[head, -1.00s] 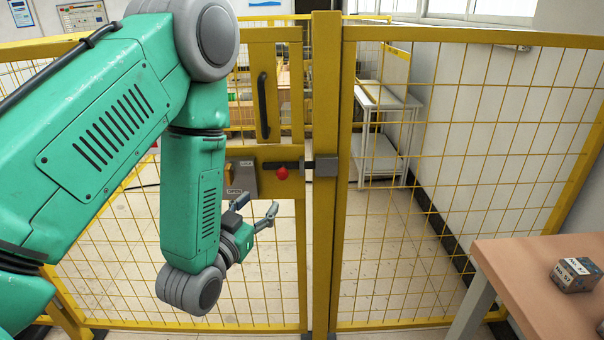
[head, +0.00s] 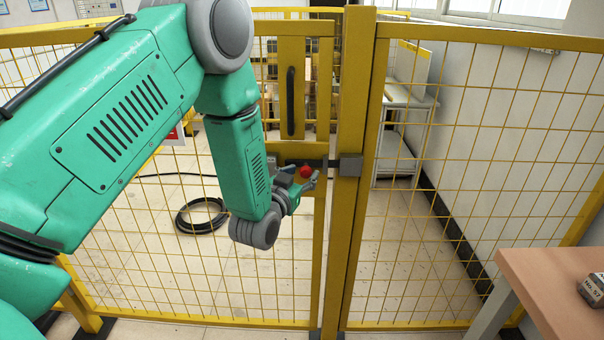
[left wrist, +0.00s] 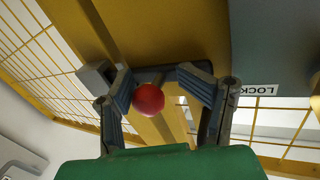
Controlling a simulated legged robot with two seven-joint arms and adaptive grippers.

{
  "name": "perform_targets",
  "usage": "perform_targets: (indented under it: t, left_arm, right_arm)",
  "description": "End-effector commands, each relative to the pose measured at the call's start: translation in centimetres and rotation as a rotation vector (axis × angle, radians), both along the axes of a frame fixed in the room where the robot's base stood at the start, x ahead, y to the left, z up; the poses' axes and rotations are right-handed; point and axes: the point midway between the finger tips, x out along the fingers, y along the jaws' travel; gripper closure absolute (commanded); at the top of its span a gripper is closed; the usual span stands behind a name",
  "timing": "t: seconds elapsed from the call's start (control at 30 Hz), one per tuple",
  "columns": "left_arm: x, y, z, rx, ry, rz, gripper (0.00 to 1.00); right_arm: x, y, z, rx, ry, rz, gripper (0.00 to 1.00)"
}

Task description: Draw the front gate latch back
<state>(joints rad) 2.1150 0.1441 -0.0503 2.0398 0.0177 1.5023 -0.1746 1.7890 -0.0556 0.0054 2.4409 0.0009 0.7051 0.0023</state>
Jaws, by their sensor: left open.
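The front gate latch is a dark bar with a red ball knob (head: 306,171) on the yellow gate, and its end reaches a grey catch block (head: 350,165) on the post. My left gripper (head: 300,174) is open at the knob, its fingers on either side of it. In the left wrist view the red knob (left wrist: 148,99) sits between the two open fingers (left wrist: 160,92), nearer the left one; I cannot tell whether they touch it. A black gate handle (head: 291,101) stands above. My right gripper is not in view.
Yellow mesh fence (head: 470,190) runs to both sides of the gate. A brown table (head: 560,280) with a grey marked block (head: 593,290) stands at the right. A coiled black hose (head: 202,216) lies on the floor behind the mesh.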

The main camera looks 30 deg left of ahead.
Motion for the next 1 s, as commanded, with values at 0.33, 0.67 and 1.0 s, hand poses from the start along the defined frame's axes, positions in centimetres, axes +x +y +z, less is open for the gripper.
perform_targets:
  t: [0.33,0.67,1.0]
  left_arm:
    - [-0.3,-1.2,0.7,0.012,-0.004,-0.002,1.0]
    - [-0.6,0.2,0.6,0.005,-0.011,-0.007,1.0]
    - [-1.8,2.3,0.6,0.006,-0.01,-0.001,1.0]
  right_arm:
    - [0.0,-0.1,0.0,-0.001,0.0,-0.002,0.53]
    - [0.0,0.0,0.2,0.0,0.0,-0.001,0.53]
    - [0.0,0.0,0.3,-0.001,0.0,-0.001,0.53]
